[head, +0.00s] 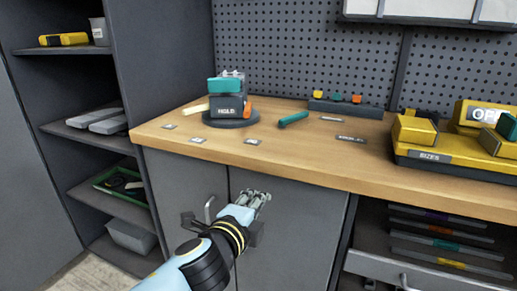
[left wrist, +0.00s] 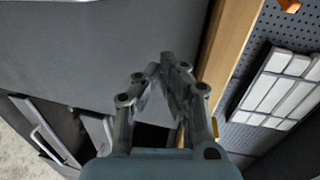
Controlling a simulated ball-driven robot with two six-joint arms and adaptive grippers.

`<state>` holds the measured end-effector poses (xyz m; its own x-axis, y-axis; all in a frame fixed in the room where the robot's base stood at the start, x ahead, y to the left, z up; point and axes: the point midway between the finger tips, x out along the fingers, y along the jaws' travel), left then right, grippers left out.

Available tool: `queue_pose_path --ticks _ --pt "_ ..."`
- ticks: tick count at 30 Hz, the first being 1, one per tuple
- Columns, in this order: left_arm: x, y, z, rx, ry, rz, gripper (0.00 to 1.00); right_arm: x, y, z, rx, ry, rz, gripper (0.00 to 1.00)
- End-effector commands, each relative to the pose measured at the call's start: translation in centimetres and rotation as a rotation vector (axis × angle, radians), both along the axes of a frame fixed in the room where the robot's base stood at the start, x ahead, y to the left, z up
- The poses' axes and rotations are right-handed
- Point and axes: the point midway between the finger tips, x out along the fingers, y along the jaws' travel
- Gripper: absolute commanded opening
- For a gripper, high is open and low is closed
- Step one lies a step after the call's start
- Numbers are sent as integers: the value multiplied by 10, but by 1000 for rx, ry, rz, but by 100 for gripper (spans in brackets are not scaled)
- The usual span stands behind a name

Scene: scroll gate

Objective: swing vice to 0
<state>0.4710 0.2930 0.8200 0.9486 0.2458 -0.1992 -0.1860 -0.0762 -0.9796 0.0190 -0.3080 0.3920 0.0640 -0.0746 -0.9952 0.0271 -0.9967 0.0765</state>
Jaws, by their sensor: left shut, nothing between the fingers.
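The vice (head: 229,105) is a dark block marked HOLD with a teal top, on a round dark base (head: 231,122) at the left end of the wooden bench. A pale wooden piece sticks out to its left, and an orange piece sits at its right side. Small grey plates (head: 197,139) lie on the bench around it, their marks too small to read. My left gripper (head: 264,196) is shut and empty, below the bench edge before the grey cabinet doors, apart from the vice. Its fingertips meet in the left wrist view (left wrist: 166,68). My right gripper is not in view.
A teal tool (head: 293,119) lies right of the vice. A dark holder (head: 345,108) with coloured pieces stands behind. A yellow case (head: 447,160) marked SIZES fills the bench's right. An open drawer (head: 430,268) juts out below. The front bench edge lies between gripper and vice.

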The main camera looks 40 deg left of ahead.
Motion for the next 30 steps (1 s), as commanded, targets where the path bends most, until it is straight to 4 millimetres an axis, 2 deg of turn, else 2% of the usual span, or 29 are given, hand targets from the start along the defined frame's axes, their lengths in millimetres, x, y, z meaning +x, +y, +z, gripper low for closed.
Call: queue_pose_path --ticks 1,3,6,7,9,14,27,30 --pt "6 0 50 33 -62 2 0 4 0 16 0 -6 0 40" --pt "9 -1 93 65 -123 6 0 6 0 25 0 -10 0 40" --pt "11 -1 133 83 -176 12 0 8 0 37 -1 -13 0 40" --pt "11 -1 138 84 -182 14 0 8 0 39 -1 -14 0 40" --pt "13 -1 144 82 -188 14 0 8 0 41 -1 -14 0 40" --pt "26 2 142 81 -189 13 0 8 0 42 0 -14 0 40" --pt "113 27 142 81 -188 14 0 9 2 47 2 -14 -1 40" --pt "98 41 141 83 -185 13 0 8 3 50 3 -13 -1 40"
